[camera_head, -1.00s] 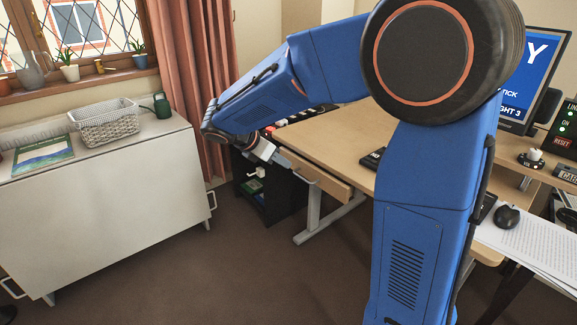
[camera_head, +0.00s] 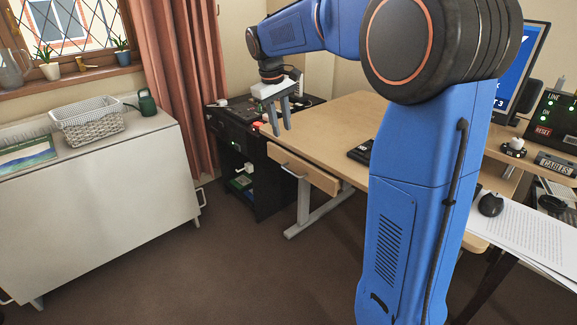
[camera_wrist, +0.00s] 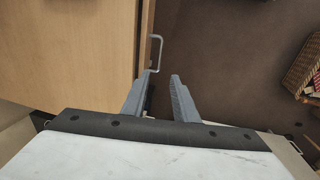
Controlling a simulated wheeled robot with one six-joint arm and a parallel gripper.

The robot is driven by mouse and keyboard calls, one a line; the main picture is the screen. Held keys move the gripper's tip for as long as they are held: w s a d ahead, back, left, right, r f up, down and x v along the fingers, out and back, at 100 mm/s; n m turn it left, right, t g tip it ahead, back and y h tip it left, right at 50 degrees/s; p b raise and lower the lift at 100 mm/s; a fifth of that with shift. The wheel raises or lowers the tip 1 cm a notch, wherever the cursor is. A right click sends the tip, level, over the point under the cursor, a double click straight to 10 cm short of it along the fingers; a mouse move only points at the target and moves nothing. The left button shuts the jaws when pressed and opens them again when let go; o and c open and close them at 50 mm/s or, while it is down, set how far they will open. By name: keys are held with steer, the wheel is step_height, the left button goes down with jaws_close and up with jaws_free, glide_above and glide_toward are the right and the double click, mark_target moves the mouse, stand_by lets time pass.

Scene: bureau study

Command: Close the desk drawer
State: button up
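The desk drawer (camera_head: 318,176) is a light wood front with a metal handle (camera_head: 291,171), under the left edge of the desk (camera_head: 335,122). In the wrist view, the drawer front (camera_wrist: 146,40) is a narrow strip along the desktop edge, and the handle (camera_wrist: 157,52) sticks out from it. I cannot tell exactly how far the drawer stands out. My gripper (camera_head: 280,131) points down, open and empty, above the desk's far left corner. In the wrist view, my gripper (camera_wrist: 163,76) has its fingers apart, the left one appearing close to the handle's near end; contact is unclear.
A dark shelf unit (camera_head: 232,150) stands behind the desk's far end. A white cabinet (camera_head: 100,215) with a basket (camera_head: 90,122) is at left. The brown floor (camera_head: 230,270) between cabinet and desk is clear.

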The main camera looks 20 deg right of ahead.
mark_target(290, 171)
steer(key=d+f, duration=0.1)
steer(key=f, duration=0.4)
steer(key=d+f, duration=0.1)
steer(key=f, duration=0.5)
steer(key=w+d+f, duration=0.1)
steer(key=f, duration=0.4)
steer(key=shift+f, duration=0.3)
steer(key=shift+s, duration=0.1)
jaws_close()
stand_by(0.7)
